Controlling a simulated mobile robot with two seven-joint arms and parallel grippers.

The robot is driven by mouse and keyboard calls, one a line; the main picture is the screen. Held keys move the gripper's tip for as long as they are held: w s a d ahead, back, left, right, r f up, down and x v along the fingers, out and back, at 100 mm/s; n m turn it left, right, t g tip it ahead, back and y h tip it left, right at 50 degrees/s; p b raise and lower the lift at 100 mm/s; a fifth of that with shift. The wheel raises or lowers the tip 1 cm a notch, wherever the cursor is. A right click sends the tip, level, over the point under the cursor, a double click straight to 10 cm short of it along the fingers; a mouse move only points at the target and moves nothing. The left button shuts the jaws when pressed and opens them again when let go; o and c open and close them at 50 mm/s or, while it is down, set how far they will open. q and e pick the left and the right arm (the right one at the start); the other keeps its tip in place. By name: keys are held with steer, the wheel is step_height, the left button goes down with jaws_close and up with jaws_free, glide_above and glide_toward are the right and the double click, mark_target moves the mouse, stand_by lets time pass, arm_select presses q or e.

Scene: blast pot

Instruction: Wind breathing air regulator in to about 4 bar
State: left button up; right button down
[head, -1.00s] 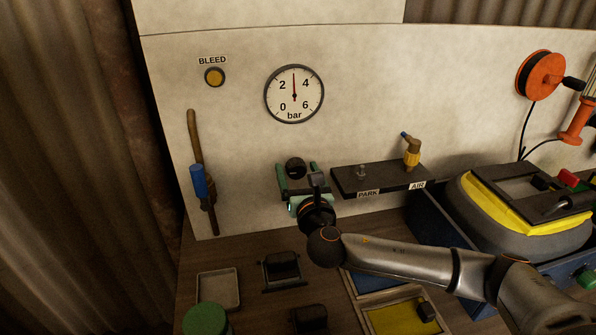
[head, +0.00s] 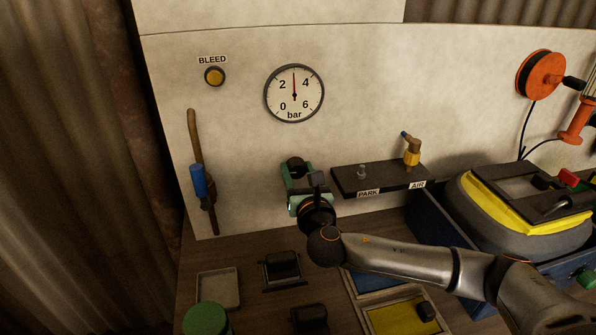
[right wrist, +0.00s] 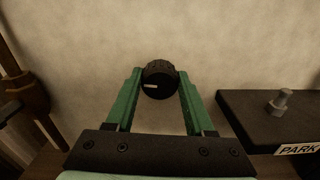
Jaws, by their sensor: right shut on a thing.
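The black regulator knob (head: 296,166) sticks out from the pale panel below the gauge. It also shows in the right wrist view (right wrist: 159,80), with a white mark pointing left. My right gripper (head: 297,174) has its green fingers on either side of the knob and is shut on it; the fingertips also show in the right wrist view (right wrist: 160,88). The round bar gauge (head: 294,94) has its needle pointing straight up, midway between 2 and 4, at about 3 bar. My left gripper is not in view.
A dark shelf (head: 350,181) marked PARK and AIR juts out just right of the knob, with a brass fitting (head: 412,152) on it. A blue-handled lever (head: 198,181) is on the left. A yellow BLEED button (head: 214,76) is above. Trays and black blocks lie on the bench below.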

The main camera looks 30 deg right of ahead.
steer(key=shift+m, duration=0.3)
steer(key=m, duration=0.2)
steer(key=shift+f+m, duration=0.1)
steer(key=shift+m, duration=0.2)
steer(key=m, duration=0.4)
steer(key=shift+d+m, duration=0.1)
steer(key=shift+m, duration=0.2)
steer(key=m, duration=0.4)
steer(key=shift+b, duration=0.35)
steer(key=shift+m, duration=2.1)
steer(key=shift+c, duration=1.3)
jaws_free()
